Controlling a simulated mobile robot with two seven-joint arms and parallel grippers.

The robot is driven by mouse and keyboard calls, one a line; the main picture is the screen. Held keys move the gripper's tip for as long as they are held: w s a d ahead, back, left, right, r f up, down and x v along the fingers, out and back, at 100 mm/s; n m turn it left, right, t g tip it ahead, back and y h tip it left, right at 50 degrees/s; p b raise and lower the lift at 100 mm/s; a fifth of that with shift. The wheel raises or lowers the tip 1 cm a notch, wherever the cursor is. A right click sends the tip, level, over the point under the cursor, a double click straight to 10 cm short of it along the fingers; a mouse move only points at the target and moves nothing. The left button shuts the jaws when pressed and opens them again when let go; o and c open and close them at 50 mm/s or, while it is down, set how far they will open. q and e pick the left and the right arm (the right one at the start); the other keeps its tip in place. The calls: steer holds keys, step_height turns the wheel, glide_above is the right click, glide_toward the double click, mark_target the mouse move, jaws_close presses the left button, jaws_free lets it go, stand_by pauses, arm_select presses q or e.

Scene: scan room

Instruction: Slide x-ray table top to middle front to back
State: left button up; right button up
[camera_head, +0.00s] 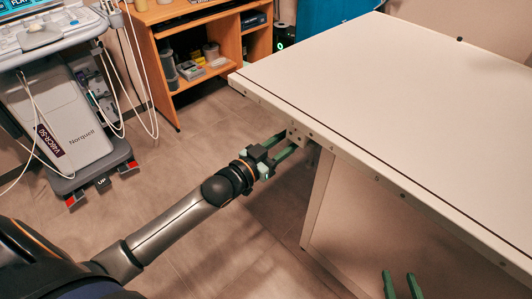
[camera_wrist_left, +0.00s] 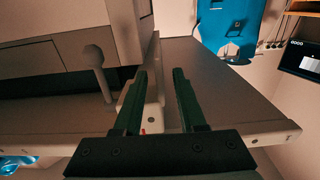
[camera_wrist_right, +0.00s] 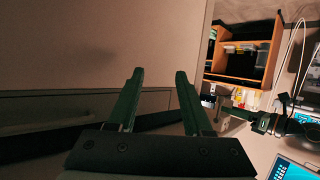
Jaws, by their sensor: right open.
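The x-ray table has a pale flat top (camera_head: 400,80) with a dark line along its near edge. A small light bracket (camera_head: 298,134) sits on the table's side rail; a pale block (camera_wrist_left: 153,116) shows between the fingers in the left wrist view. My left gripper (camera_head: 291,143) is at that bracket, its fingers apart, one on each side as far as I can see. Whether they touch it is unclear. My right gripper (camera_head: 400,274) is open and empty, low beside the table's pale base panel (camera_head: 375,225). It also shows in the right wrist view (camera_wrist_right: 160,75).
A wheeled medical unit (camera_head: 70,125) with hanging cables stands at the left. An orange-brown wooden shelf (camera_head: 195,60) holding small items stands behind. A blue panel (camera_head: 325,15) is at the back. The floor (camera_head: 240,225) between my left arm and the table is clear.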

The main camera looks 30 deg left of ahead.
arm_select(q)
steer(key=p+v, duration=0.1)
steer(key=v, duration=0.9)
steer(key=shift+s, duration=0.2)
arm_select(e)
steer(key=s+f+m+g, duration=0.1)
steer(key=s+f+g, duration=0.3)
steer(key=f, duration=0.3)
steer(key=shift+s+a+f+h, duration=0.15)
steer(key=shift+s+f+h, duration=0.2)
steer(key=shift+s, duration=0.5)
arm_select(q)
steer(key=shift+a, duration=0.1)
